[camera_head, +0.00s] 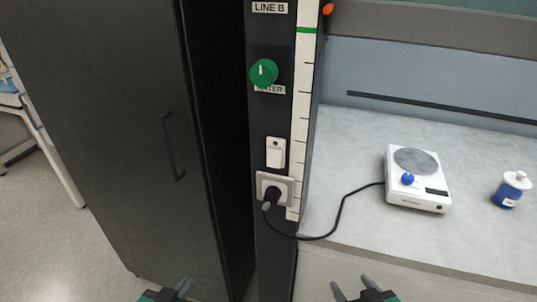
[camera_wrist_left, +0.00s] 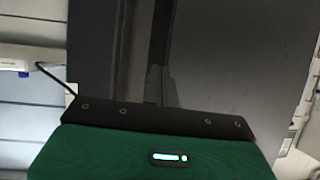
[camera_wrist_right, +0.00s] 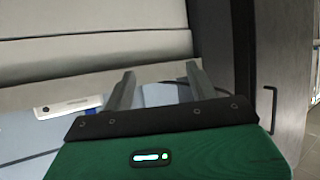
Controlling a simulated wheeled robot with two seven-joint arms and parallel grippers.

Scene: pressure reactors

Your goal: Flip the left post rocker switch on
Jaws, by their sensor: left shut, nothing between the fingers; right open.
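Whether the rocker is on or off is too small to tell. My left gripper (camera_head: 184,286) is at the bottom of the head view, below and left of the switch and apart from it. It is shut and empty; its fingers also show in the left wrist view (camera_wrist_left: 154,84). My right gripper (camera_head: 351,286) is at the bottom, right of the post, open and empty; its spread fingers show in the right wrist view (camera_wrist_right: 158,84).
A black cabinet (camera_head: 110,130) with a handle stands left of the post. A grey bench (camera_head: 345,215) on the right holds a white hotplate (camera_head: 417,194) and a blue bottle (camera_head: 511,189). A black cable (camera_head: 340,212) runs from the plug to the hotplate.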

